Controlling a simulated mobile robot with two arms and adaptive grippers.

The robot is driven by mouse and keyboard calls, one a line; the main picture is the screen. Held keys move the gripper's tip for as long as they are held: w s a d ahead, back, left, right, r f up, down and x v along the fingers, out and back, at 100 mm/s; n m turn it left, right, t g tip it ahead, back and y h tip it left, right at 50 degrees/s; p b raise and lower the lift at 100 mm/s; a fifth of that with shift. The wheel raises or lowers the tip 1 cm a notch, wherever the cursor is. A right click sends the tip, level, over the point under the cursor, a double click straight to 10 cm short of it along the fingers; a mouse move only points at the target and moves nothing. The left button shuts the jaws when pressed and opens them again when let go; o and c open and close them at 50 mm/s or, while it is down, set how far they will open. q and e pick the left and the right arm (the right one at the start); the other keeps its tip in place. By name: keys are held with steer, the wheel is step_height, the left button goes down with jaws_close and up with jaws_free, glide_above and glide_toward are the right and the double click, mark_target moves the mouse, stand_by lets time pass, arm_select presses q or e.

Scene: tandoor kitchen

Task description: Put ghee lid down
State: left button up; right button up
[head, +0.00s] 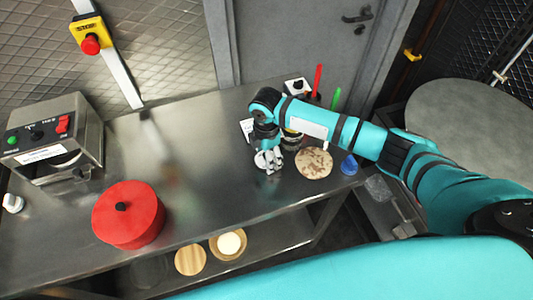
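My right gripper (268,161) points down over the steel table, left of the flatbread; its fingers are small, and I cannot tell whether they are open or hold a lid. No thing in view is clearly marked as the ghee lid. A round yellow-brown pot (214,252) with a pale top stands on the lower shelf. A round wooden disc (190,260) lies left of it; whether either belongs to the ghee is unclear. A dark jar (293,141) is partly hidden behind my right arm. My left gripper is not in view.
The steel table (195,190) is clear in its middle. A red round box (128,220) with a black knob stands at the front left, a control unit (55,135) behind it. The flatbread (314,163) and a blue cup (349,165) are near the right end.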

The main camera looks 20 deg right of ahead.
steer(key=shift+f, duration=0.15)
steer(key=o, duration=0.9)
step_height(320, 180, up, 12)
steer(key=shift+r+b, duration=0.2)
steer(key=shift+b, duration=0.95)
